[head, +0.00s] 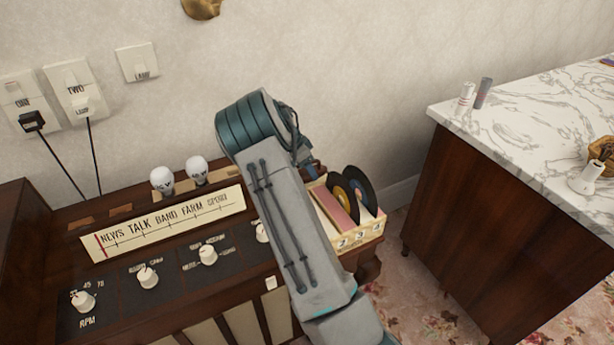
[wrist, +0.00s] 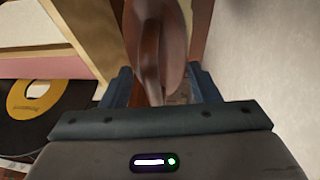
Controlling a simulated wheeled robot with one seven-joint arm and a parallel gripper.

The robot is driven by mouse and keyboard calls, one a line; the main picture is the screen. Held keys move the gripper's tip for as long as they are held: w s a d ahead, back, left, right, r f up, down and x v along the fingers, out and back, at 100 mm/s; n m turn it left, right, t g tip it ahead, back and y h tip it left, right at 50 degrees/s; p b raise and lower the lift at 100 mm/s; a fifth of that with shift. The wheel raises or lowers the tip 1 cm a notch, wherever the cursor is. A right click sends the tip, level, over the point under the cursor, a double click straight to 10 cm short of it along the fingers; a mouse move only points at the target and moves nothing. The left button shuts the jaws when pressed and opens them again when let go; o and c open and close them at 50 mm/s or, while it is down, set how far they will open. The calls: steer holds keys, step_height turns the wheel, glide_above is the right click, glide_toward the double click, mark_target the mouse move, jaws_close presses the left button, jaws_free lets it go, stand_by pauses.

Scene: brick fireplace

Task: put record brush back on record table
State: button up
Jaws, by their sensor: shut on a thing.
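My gripper (wrist: 161,78) is shut on a brown, smooth, rounded thing (wrist: 168,40), seen between the two blue fingers in the wrist view. It is probably the record brush, but its full shape is cut off by the frame. In the head view my arm hides most of the gripper and what it holds. The wooden record table (head: 45,225), with a dial strip and white knobs, stands at the left and reaches behind my arm. In the wrist view, the gripper is beside a record (wrist: 48,103) with a yellow label.
A cream box (head: 352,236) with upright records sits at the table's right end, close to my gripper. A marble-topped cabinet (head: 530,125) stands at the right, with floor between. The wall is close behind.

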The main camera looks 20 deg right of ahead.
step_height(320, 180, down, 3)
steer(key=shift+r, duration=0.1)
steer(key=o, duration=1)
steer(key=shift+o, duration=0.2)
